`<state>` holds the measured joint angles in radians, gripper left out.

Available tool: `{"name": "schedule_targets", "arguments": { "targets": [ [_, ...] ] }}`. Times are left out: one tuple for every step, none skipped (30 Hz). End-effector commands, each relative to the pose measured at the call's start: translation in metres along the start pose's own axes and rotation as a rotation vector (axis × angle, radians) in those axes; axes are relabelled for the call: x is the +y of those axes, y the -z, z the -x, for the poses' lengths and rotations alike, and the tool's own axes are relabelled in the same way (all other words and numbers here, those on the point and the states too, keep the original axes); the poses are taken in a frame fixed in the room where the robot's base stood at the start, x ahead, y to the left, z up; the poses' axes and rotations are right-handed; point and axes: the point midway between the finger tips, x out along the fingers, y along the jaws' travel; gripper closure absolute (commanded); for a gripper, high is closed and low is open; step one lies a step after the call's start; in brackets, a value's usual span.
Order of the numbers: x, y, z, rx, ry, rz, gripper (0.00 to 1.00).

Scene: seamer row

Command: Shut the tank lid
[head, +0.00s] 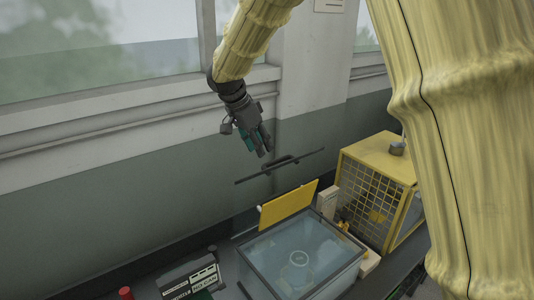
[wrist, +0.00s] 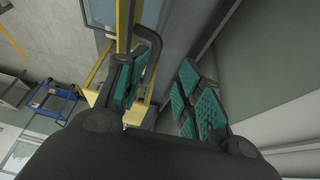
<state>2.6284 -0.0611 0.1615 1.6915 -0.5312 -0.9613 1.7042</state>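The tank (head: 300,262) is a clear glass-sided box on the bench, with a pale ring visible inside it. Its yellow lid (head: 287,205) stands raised and tilted at the tank's back edge, so the tank is open. My gripper (head: 262,150) hangs above and behind the lid, near the wall, apart from it and pointing down. In the wrist view its two teal-padded fingers (wrist: 165,95) are spread with an empty gap between them. A yellow strip shows beyond the left finger; I cannot tell whether it is the lid.
A thin dark bar (head: 281,166) lies between my gripper and the lid. A yellow mesh-sided cage (head: 374,190) stands right of the tank. A labelled panel (head: 191,281) and a red button (head: 125,293) are at the left. The green-grey wall and window ledge run close behind my gripper.

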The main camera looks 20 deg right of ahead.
Motion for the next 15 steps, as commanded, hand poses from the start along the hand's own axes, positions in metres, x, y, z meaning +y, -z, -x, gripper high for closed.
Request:
{"name": "schedule_targets", "arguments": {
  "targets": [
    [0.001,0.003,0.002,-0.004,0.000,-0.001,0.65],
    [0.002,0.004,0.002,-0.005,0.000,-0.001,0.65],
    [0.002,0.004,0.004,-0.005,0.000,-0.001,0.65],
    [0.002,0.004,0.006,-0.005,0.000,0.000,0.65],
    [0.001,0.003,0.009,-0.004,0.000,0.000,0.65],
    [0.000,0.001,0.012,-0.002,0.000,0.001,0.65],
    [-0.001,-0.001,0.015,-0.001,0.000,0.003,0.65],
    [-0.001,-0.002,0.017,0.001,0.000,0.004,0.65],
    [-0.002,-0.005,0.020,0.003,-0.001,0.004,0.65],
    [-0.003,-0.007,0.024,0.005,-0.002,0.004,0.65],
    [-0.004,-0.010,0.027,0.007,-0.003,0.004,0.65],
    [-0.005,-0.013,0.031,0.010,-0.004,0.004,0.65],
    [-0.006,-0.016,0.033,0.012,-0.004,0.005,0.65],
    [-0.007,-0.018,0.036,0.014,-0.004,0.005,0.65],
    [-0.008,-0.020,0.039,0.016,-0.005,0.006,0.65]
  ]
}}
